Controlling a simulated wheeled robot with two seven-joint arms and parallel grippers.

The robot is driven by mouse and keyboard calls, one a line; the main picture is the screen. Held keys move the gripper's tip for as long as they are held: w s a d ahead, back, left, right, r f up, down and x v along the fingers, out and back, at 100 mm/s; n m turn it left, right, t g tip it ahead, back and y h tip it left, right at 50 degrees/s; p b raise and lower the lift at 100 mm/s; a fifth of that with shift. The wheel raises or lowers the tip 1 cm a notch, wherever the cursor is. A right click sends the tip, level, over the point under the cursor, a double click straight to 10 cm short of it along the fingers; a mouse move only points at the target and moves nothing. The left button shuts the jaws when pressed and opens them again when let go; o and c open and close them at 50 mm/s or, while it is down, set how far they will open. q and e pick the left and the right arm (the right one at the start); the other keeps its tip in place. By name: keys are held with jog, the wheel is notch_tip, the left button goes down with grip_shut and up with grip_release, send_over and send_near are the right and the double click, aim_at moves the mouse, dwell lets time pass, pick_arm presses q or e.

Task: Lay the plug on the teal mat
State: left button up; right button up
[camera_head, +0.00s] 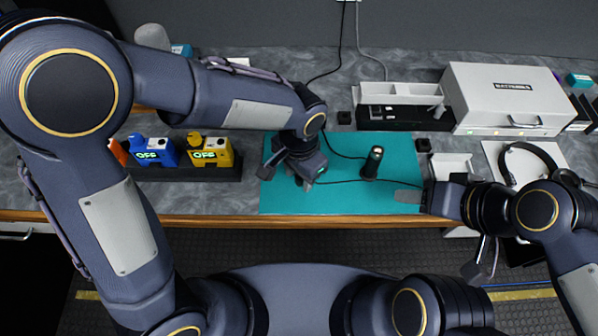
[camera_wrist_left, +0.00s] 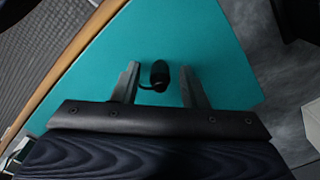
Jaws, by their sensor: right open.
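The plug (camera_wrist_left: 159,75) is a small black piece with a thin dark cable, seen in the left wrist view against the teal mat (camera_wrist_left: 95,68). It sits between the fingers of my left gripper (camera_wrist_left: 161,78), with a gap on both sides. In the head view the teal mat (camera_head: 345,199) lies on the counter, and my left gripper (camera_head: 288,172) is over its left part, hiding the plug. Whether the plug touches the mat is hard to tell. My right gripper (camera_head: 412,196) is at the mat's right edge, its fingers partly hidden.
A black upright cylinder (camera_head: 373,162) stands on the mat, with thin cables around it. Blue (camera_head: 152,153) and yellow (camera_head: 211,152) units sit left. A white case (camera_head: 506,98), a black-and-white tray (camera_head: 402,98) and headphones (camera_head: 529,160) are right. The mat's front middle is clear.

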pick_arm(q)
jog(key=shift+r, duration=0.15)
notch_tip(320, 180, up, 12)
jog(key=s+a+r+n+t+h, duration=0.1)
jog(key=s+a+n+h, duration=0.15)
jog(key=a, duration=0.45)
jog(key=s+a+r+n+t+h, duration=0.1)
jog(key=a+n, duration=0.2)
jog(key=a, duration=0.4)
jog(key=s+a+f+n+t, duration=0.2)
jog(key=s+a+n+t, duration=0.1)
jog(key=s+a+n, duration=0.2)
jog(key=shift+s+a+f+t+p, duration=0.2)
jog(key=shift+s+a+t+p, duration=0.15)
jog(key=shift+s+a, duration=0.75)
jog(key=shift+s+d, duration=0.25)
jog(key=shift+d, duration=0.05)
